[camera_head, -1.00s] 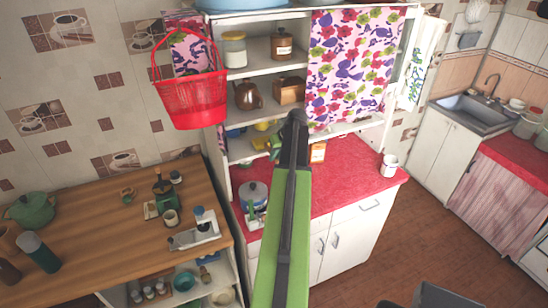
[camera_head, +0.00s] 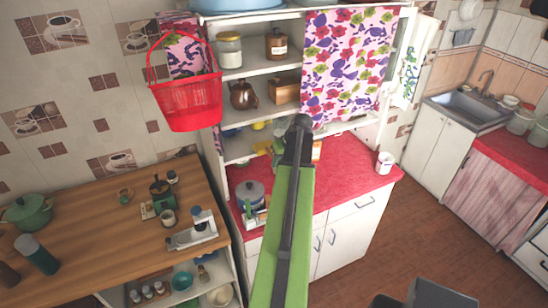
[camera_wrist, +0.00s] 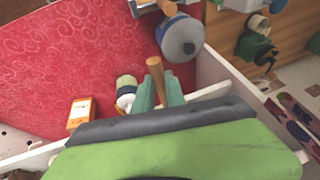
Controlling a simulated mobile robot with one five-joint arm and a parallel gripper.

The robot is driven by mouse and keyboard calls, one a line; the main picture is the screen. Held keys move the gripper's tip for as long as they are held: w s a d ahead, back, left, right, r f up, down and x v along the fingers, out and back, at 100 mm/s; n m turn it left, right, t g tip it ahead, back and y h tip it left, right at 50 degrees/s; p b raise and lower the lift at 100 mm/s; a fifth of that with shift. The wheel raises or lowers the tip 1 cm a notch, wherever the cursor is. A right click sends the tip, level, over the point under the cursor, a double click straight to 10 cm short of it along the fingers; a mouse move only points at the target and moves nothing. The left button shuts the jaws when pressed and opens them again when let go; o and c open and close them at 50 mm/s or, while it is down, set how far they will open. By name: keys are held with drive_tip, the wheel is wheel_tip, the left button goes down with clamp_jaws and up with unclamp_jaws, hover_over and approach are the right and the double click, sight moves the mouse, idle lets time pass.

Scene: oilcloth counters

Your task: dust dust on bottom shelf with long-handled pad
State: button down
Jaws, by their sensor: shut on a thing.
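My gripper (camera_wrist: 160,90) shows in the wrist view as two teal-green fingers shut around a wooden handle (camera_wrist: 155,72). I take this to be the long-handled pad's handle; the pad itself I cannot make out. In the head view my arm reaches up toward the shelf unit, and its dark end hides most of the gripper. The unit's bottom shelf (camera_head: 236,152) lies just above the red counter, partly hidden behind my arm. Small blue and yellow things stand on or near it. No dust can be made out on it at this size.
A lidded pot (camera_head: 249,195) and a white mug (camera_head: 385,162) stand on the red counter (camera_head: 345,180). An orange box (camera_wrist: 80,112) is near the gripper. A red basket (camera_head: 186,98) hangs at left. A flowered curtain (camera_head: 347,62) covers the unit's right side.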

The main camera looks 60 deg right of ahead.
drive_tip(key=s+a, duration=0.4)
drive_tip(key=s, duration=0.2)
drive_tip(key=shift+a, duration=0.25)
